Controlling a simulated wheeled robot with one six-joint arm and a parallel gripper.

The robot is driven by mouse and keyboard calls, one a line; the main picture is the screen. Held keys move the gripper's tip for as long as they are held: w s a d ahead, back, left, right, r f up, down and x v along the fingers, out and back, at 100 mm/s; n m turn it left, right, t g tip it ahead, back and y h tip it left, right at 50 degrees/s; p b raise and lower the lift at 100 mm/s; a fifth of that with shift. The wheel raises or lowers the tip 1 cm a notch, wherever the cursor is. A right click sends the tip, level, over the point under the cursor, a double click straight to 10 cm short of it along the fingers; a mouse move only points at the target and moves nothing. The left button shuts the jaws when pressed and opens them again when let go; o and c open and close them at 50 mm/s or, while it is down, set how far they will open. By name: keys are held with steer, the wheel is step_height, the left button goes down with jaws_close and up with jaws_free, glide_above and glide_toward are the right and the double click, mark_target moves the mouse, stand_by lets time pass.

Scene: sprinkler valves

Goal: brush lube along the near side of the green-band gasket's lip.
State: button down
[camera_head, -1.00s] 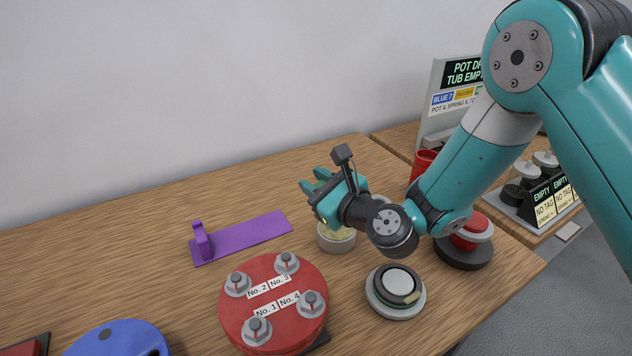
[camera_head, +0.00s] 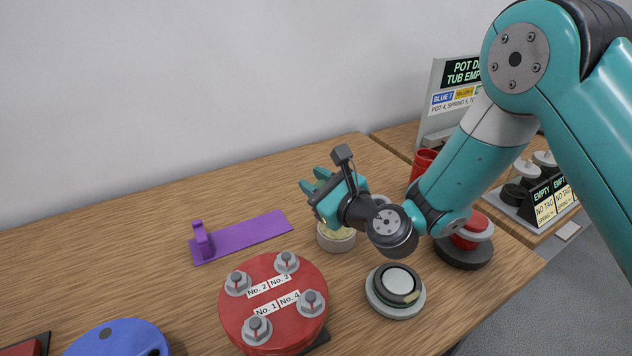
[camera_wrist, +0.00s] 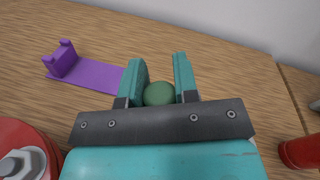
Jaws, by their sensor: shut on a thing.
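The green-band gasket (camera_head: 378,302) sits on a round grey stand at the front right in the head view. It is a dark ring with a thin green edge around a pale disc, with a tan patch on its near right side. My gripper (camera_head: 318,186) is behind and left of it, above a small tub (camera_head: 337,243) of pale yellow stuff. In the wrist view my gripper (camera_wrist: 160,78) is shut on a round-topped green thing (camera_wrist: 158,94), seemingly the brush's handle end. The brush's bristles are hidden, so I cannot tell whether they touch the tub's contents.
A red lid (camera_head: 238,312) with several bolts stands front left, beside a blue round part (camera_head: 118,342). A purple holder (camera_head: 245,237) lies behind them. A red valve part (camera_head: 464,252) and red cup (camera_head: 422,162) stand right. The table's back left is clear.

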step_height(320, 180, up, 7)
steer(key=p, duration=0.7)
steer(key=shift+f, duration=0.15)
stand_by(0.5)
step_height(320, 180, down, 7)
steer(key=b, duration=0.7)
